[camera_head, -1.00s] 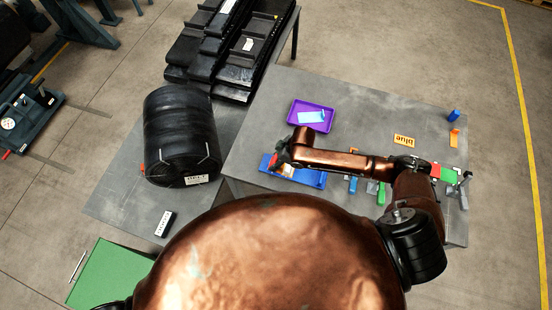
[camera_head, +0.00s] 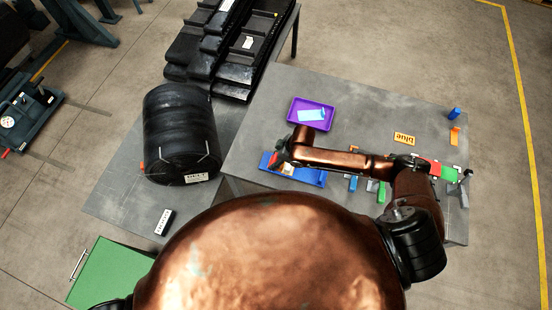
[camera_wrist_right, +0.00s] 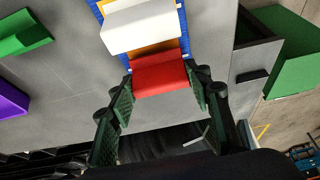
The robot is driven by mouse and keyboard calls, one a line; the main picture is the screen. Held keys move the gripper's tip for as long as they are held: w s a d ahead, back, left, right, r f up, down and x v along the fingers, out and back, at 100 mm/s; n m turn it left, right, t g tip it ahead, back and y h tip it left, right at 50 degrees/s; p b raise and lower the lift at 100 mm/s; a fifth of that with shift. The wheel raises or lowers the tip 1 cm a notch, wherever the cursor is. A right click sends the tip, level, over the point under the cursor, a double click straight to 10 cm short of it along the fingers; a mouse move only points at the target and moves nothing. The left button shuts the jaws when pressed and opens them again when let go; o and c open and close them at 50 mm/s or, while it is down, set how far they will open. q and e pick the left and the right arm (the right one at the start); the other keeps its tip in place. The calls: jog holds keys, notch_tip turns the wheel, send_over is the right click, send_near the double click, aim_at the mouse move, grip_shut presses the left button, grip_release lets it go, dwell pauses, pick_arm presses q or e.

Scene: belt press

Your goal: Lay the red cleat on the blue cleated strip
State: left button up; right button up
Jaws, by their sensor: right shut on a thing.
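The red cleat (camera_wrist_right: 160,75) is between the two fingers of my right gripper (camera_wrist_right: 163,82) in the right wrist view. In the head view, my right gripper (camera_head: 280,157) is at the left end of the blue strip (camera_head: 312,178), partly hiding it. In the wrist view the blue strip (camera_wrist_right: 185,42) carries an orange piece and a white block (camera_wrist_right: 140,28). The red cleat sits right beside the white block, at the near end of the strip. I cannot tell whether it touches the strip. My left gripper is out of view.
A purple tray (camera_head: 328,121) holding a light blue piece is behind the strip. Small blue and green pieces (camera_head: 382,192) lie to the right, near my arm. An orange label (camera_head: 404,139) lies farther back. A large black roller (camera_head: 182,135) stands to the left.

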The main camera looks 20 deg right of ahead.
jog(key=shift+f, duration=0.35)
jog(key=o, duration=1.2)
jog(key=shift+o, duration=0.2)
jog(key=shift+r, duration=0.1)
jog(key=v, duration=1.2)
